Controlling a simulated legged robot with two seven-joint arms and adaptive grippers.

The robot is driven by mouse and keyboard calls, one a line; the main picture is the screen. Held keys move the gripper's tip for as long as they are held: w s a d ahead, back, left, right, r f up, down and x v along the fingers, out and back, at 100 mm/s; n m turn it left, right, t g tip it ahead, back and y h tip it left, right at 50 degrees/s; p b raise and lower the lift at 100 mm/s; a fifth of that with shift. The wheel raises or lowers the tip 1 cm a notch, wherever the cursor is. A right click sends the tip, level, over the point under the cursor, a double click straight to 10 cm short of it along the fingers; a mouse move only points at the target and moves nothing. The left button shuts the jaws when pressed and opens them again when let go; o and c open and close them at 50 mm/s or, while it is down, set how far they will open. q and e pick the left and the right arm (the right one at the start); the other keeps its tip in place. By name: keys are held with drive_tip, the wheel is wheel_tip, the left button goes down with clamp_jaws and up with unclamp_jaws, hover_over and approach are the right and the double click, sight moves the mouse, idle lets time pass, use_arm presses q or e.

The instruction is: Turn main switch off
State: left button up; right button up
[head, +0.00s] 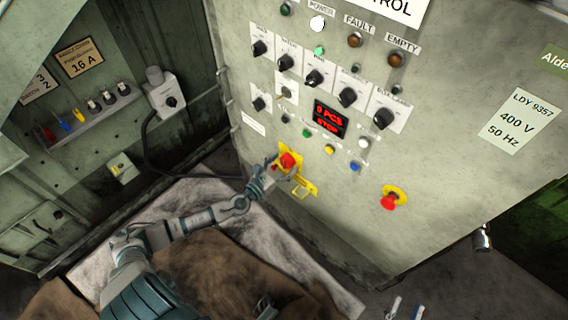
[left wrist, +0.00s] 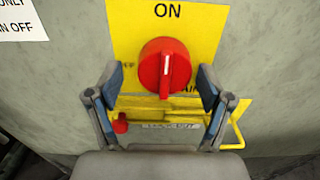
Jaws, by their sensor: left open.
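The main switch is a red rotary knob (left wrist: 165,64) on a yellow plate (left wrist: 124,28) marked ON at the top. Its white pointer mark points up toward ON. In the head view, the red knob (head: 289,159) is low on the left part of the control panel. My left gripper (left wrist: 160,87) is open, with one finger on each side of the knob, apparently not touching it. In the head view, my left gripper (head: 275,170) reaches the knob from below left and partly covers the plate. My right gripper (head: 405,309) shows only two separated fingertips at the bottom edge.
A yellow bracket (left wrist: 236,131) and a small red part (left wrist: 120,123) sit just below the knob. A red emergency button (head: 390,201) is further right on the panel. Black selector knobs (head: 314,77) and a red display (head: 330,120) are above. A grey switch box (head: 165,98) is on the left wall.

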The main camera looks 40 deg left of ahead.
use_arm(q)
drive_tip(key=shift+d+r, duration=0.1)
drive_tip(key=shift+d, duration=0.15)
use_arm(e)
drive_tip(key=shift+d, duration=0.25)
use_arm(q)
drive_tip(key=c, duration=1.2)
drive_tip(key=shift+o, duration=0.2)
drive_tip(key=shift+a, duration=0.1)
